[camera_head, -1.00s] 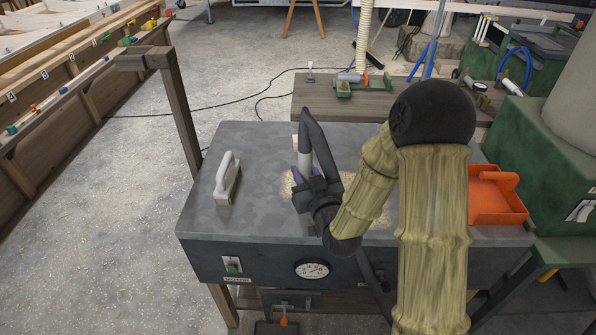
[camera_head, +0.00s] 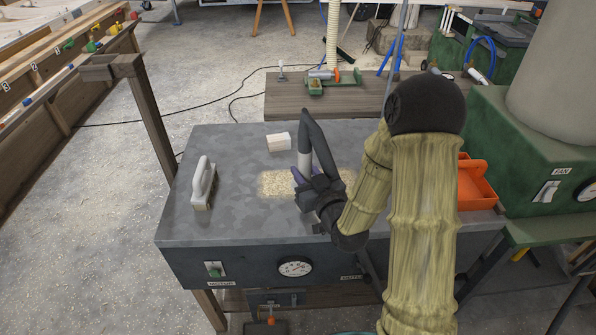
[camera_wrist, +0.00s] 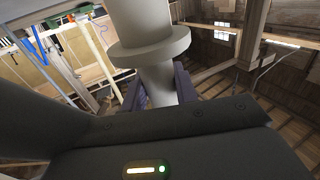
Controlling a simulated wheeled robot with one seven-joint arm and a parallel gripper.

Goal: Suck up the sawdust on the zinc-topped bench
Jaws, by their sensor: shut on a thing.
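A pale patch of sawdust (camera_head: 277,183) lies on the grey zinc-topped bench (camera_head: 240,221), showing on both sides of my gripper. My gripper (camera_head: 308,184) is over this patch, shut on a light grey suction nozzle (camera_head: 304,164). In the wrist view the nozzle (camera_wrist: 155,52) is a pale cylinder with a wide collar, between the purple-grey fingers of my gripper (camera_wrist: 160,90). The nozzle's lower end is hidden, so I cannot tell whether it touches the bench.
A white-handled brush (camera_head: 203,182) stands left on the bench, a white block (camera_head: 279,142) behind the patch. The bench front has a switch (camera_head: 214,270) and a dial (camera_head: 295,267). A wooden post (camera_head: 150,110) stands at the left.

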